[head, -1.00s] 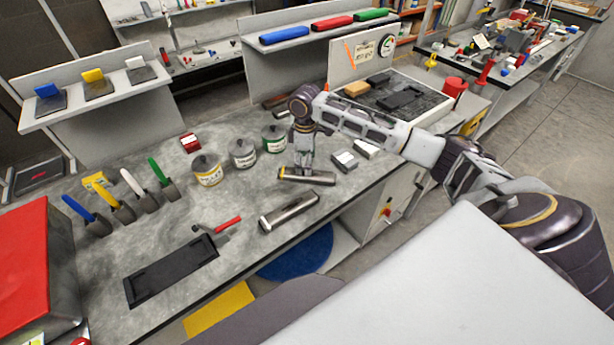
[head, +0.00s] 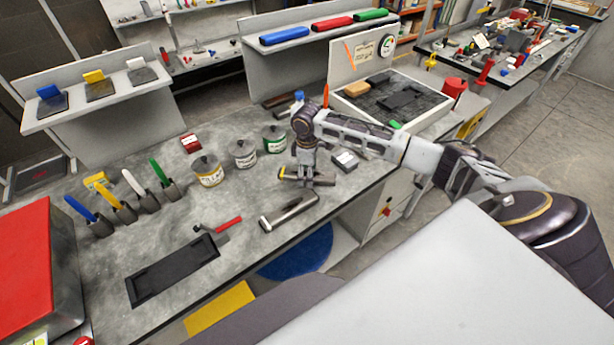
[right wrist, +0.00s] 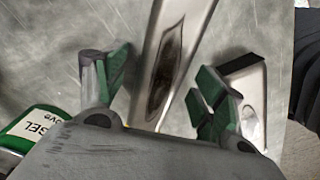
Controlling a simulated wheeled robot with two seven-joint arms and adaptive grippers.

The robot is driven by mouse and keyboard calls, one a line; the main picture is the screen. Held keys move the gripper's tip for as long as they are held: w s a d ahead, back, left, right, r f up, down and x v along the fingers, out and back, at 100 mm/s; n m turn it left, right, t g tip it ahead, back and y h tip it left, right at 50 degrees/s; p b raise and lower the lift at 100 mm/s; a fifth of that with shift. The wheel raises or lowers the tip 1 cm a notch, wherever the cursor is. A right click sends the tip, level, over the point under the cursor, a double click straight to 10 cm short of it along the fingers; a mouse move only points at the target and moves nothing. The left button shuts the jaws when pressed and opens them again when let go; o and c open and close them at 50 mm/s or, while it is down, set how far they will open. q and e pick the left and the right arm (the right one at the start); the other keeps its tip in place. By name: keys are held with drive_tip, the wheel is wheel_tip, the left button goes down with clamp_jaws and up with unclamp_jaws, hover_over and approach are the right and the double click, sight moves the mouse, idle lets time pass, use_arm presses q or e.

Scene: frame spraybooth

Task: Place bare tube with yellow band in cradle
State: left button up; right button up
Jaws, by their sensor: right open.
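The bare metal tube with a yellow band (head: 289,172) lies on the grey bench, the band near its left end. My right gripper (head: 306,178) is over this tube, open, and hides its middle. In the right wrist view the tube (right wrist: 181,48), with a dark patch on it, runs between the spread fingers of the right gripper (right wrist: 160,92); no firm contact shows. A black rectangular cradle (head: 143,293) lies on the bench at the front left, with a red-handled clamp (head: 228,224) at its far end. My left gripper is out of view.
A second metal tube (head: 290,210) lies just in front. Yellow (head: 208,172), white (head: 243,153) and green (head: 274,139) labelled cans stand left of the gripper; a grey block (head: 345,160) lies to its right. Bench between the front tube and cradle is mostly clear.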

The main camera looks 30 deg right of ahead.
drive_tip(key=shift+c, duration=0.2)
drive_tip(key=c, duration=1.3)
drive_tip(key=shift+r, duration=0.15)
wheel_tip(320, 180, up, 10)
drive_tip(key=shift+b, duration=0.35)
